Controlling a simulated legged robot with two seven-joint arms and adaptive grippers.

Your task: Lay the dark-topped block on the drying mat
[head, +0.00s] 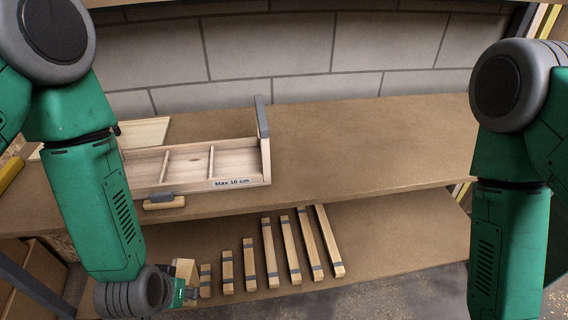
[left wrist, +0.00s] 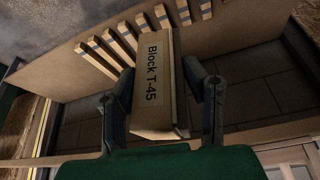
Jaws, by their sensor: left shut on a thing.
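My left gripper (left wrist: 158,78) is shut on a tan wooden block (left wrist: 155,108), one finger on each side. The block's face reads "Block T-45", and its right side looks dark in the left wrist view. In the head view the held block (head: 186,268) is at the lower left, beside the lower shelf's row of wooden strips, and my left gripper (head: 190,293) is partly hidden by the wrist. I cannot tell whether its top is dark. A small tan piece with a grey top (head: 163,201) is at the bench's front edge by the wooden tray. I cannot identify a drying mat. My right gripper is out of view.
The divided wooden tray (head: 266,160), marked "Max 16 cm", stands on the bench (head: 370,145) with a grey upright end. Several grey-banded wooden strips (head: 270,253) lie on the lower shelf (head: 400,235). The bench right of the tray is clear. A block wall stands behind.

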